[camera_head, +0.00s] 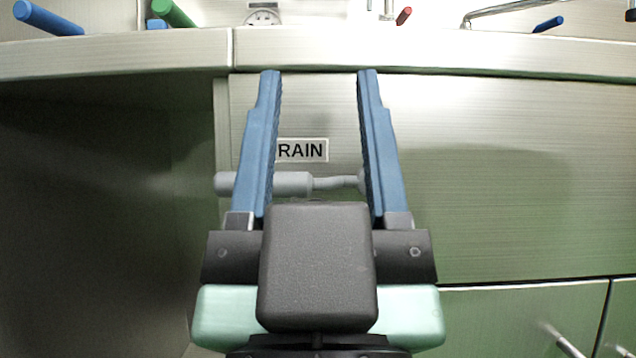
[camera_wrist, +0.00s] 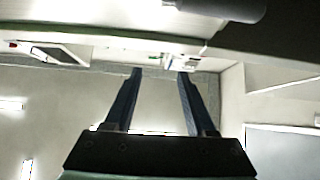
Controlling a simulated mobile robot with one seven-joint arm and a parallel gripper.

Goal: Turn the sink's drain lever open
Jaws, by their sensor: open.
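The drain lever (camera_head: 292,184) is a grey handle with a thick grip at the left and a thinner bent rod running right, on the front panel under the counter. It lies about level in the head view. My gripper (camera_head: 319,76) is open, its two blue fingers pointing up. The left finger crosses in front of the grip, and the right finger covers the rod's right end. I cannot tell whether they touch it. In the wrist view my gripper (camera_wrist: 160,73) is open and empty between the fingertips. A grey cylinder (camera_wrist: 235,8) at the top edge may be the lever's grip.
A label reading "RAIN" (camera_head: 303,150), its first part hidden by my left finger, sits above the lever. The counter edge (camera_head: 480,55) runs above, with blue (camera_head: 50,18), green (camera_head: 172,12) and red (camera_head: 404,15) handles. A dark recess (camera_head: 100,190) lies left; cabinet doors (camera_head: 530,315) lie below right.

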